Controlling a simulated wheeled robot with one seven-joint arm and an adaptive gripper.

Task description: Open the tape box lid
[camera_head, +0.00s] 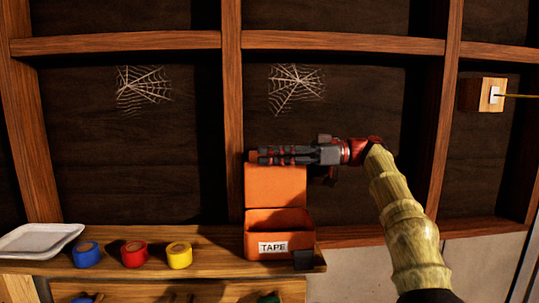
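The orange tape box (256,247) stands on the wooden shelf, with a white "TAPE" label on its front. Its orange lid (275,186) stands raised, close to upright, at the back of the box. The box's mouth is uncovered, and I see into its shadowed inside. My gripper (262,155) lies sideways across the lid's upper part, fingers pointing left. It hides part of the lid's top. I cannot tell whether it touches the lid, or whether its fingers are open or shut.
Blue (86,254), red (134,253) and yellow (179,254) tape rolls sit in a row left of the box on the shelf (215,262). A white tray (40,240) lies at the far left.

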